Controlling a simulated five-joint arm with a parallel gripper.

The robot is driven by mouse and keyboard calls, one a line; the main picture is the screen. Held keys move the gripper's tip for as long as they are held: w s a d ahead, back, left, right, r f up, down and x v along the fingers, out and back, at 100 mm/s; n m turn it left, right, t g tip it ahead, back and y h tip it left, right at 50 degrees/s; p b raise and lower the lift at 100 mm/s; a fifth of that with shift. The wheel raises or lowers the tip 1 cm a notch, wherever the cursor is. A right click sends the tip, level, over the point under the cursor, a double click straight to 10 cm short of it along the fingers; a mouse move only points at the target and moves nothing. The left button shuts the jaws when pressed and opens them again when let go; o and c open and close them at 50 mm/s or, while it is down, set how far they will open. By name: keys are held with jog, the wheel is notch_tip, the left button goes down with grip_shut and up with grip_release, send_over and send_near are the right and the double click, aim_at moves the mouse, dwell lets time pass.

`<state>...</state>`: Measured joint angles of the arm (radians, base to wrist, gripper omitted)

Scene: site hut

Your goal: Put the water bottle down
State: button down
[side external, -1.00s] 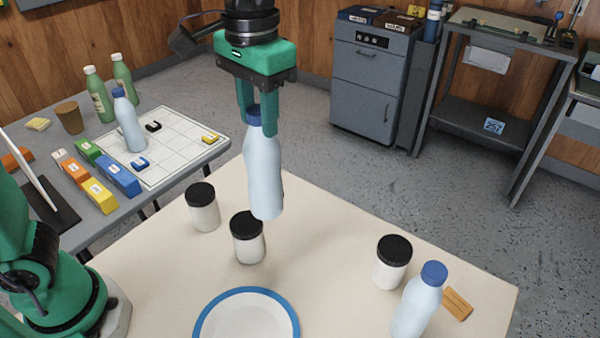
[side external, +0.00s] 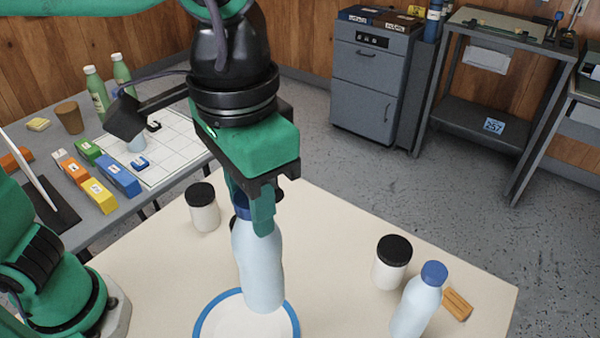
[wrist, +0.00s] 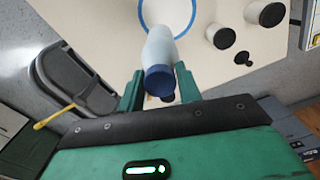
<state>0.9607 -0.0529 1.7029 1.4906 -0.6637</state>
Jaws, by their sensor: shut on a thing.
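My gripper (side external: 252,215) is shut on a pale blue water bottle (side external: 258,272), gripping it near its dark blue cap. The bottle hangs nearly upright, a little tilted. In the side external view its base overlaps a white plate with a blue rim (side external: 204,318); I cannot tell whether it touches. In the wrist view the bottle (wrist: 160,48) points away from me between the fingers (wrist: 160,88), its base in front of the plate (wrist: 142,14). A second pale blue bottle (side external: 416,306) stands at the table's right.
White jars with black lids stand behind left (side external: 203,210) and right (side external: 391,262) of the held bottle. Another jar is mostly hidden behind the bottle. A wooden block (side external: 457,304) lies at the right edge. The grey side table (side external: 75,235) holds boxes and bottles.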

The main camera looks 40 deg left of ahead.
jog(key=shift+s+f, duration=0.1)
jog(key=shift+f, duration=2.4)
jog(key=w+a+f, duration=0.4)
jog(key=w+f, duration=0.3)
jog(key=w, duration=0.4)
jog(key=shift+f, duration=2)
jog(key=c, duration=1)
grip_release()
jog(key=shift+f, duration=0.15)
jog(key=shift+o, duration=0.2)
